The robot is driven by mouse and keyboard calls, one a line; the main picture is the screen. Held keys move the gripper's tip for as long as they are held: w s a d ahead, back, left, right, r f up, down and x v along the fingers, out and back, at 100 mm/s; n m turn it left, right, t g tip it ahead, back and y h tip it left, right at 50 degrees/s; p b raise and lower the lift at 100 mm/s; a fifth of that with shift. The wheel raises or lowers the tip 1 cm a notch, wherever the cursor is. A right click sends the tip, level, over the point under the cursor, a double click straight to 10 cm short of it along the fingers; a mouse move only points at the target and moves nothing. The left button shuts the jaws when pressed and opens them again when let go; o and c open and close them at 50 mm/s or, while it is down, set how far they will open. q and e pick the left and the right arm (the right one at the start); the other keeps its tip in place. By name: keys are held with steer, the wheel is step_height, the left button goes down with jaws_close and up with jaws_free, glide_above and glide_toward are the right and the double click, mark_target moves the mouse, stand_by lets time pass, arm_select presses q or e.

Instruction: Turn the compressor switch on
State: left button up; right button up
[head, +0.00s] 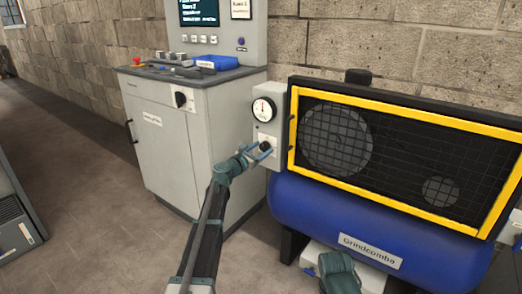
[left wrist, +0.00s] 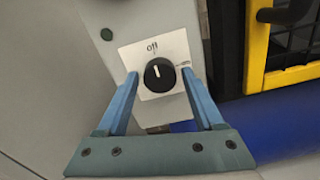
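The compressor (head: 360,222) has a blue tank and a yellow-framed mesh guard, and stands at the right in the head view. Its switch (left wrist: 159,75) is a round black knob on a white plate, with its white mark pointing up at the word "off". My left gripper (left wrist: 160,82) is open, with its blue fingers on either side of the knob; I cannot tell whether they touch it. In the head view my left gripper (head: 258,152) is at the switch box (head: 278,122) and partly hides the knob. Part of my right arm may show at the bottom; its gripper is not visible.
A pressure gauge (head: 263,109) sits above the switch. A grey control cabinet (head: 160,145) with its own black knob (head: 180,99), a blue tray (head: 216,62) and a red button stands left of the compressor. The floor (head: 90,215) at the left is clear.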

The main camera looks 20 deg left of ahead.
arm_select(q)
jaws_close()
steer(key=shift+m, duration=0.3)
steer(key=m, duration=0.3)
steer(key=shift+m, duration=0.3)
steer(key=m, duration=0.4)
steer(key=shift+m, duration=0.3)
steer(key=m, duration=0.4)
steer(key=shift+s+f+m, duration=0.1)
steer(key=shift+m, duration=2.4)
steer(key=shift+d, duration=0.1)
